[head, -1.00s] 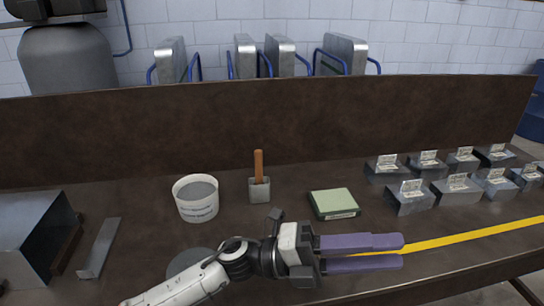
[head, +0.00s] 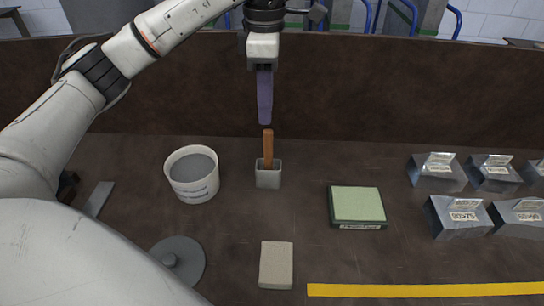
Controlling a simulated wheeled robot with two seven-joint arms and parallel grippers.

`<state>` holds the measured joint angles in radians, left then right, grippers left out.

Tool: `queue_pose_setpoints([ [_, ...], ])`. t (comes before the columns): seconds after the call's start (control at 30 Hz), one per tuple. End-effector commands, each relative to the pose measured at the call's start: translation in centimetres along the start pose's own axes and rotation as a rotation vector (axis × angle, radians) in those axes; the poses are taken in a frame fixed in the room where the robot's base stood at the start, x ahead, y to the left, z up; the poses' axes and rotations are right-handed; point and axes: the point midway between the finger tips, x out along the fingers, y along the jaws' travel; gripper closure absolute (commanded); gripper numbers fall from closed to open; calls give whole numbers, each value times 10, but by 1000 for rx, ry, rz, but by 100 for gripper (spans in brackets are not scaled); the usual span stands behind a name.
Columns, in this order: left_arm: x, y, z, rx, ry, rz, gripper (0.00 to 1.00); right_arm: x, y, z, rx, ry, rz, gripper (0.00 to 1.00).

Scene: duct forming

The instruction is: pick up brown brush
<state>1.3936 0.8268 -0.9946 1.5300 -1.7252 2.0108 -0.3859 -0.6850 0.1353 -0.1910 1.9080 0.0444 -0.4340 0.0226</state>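The brown brush (head: 268,150) stands upright in a small grey square holder (head: 268,176) on the dark bench. Only its brown handle shows; its lower end is hidden in the holder. My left gripper (head: 265,120) points down just above the top of the handle, in line with it in the picture. Its purple fingers are seen edge-on as one strip, so their opening does not show. Nothing is seen held in it. My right gripper is not in view.
A white bucket of grey material (head: 192,174) stands left of the holder. A green-topped block (head: 357,206) lies to the right. A grey round lid (head: 177,262) and a beige block (head: 276,265) lie nearer. Metal duct pieces (head: 437,172) stand at right. A brown back panel (head: 400,95) rises behind.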

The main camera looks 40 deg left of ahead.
Motion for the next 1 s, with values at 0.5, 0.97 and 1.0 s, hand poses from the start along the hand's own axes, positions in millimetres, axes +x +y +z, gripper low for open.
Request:
queue_pose_setpoints([
  [0.5,60,-9,4,0,-2,-3,66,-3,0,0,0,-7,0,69],
  [0.97,71,-9,4,2,-5,0,82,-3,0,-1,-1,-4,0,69],
  [1.0,71,-9,4,2,-5,0,89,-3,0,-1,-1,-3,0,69],
])
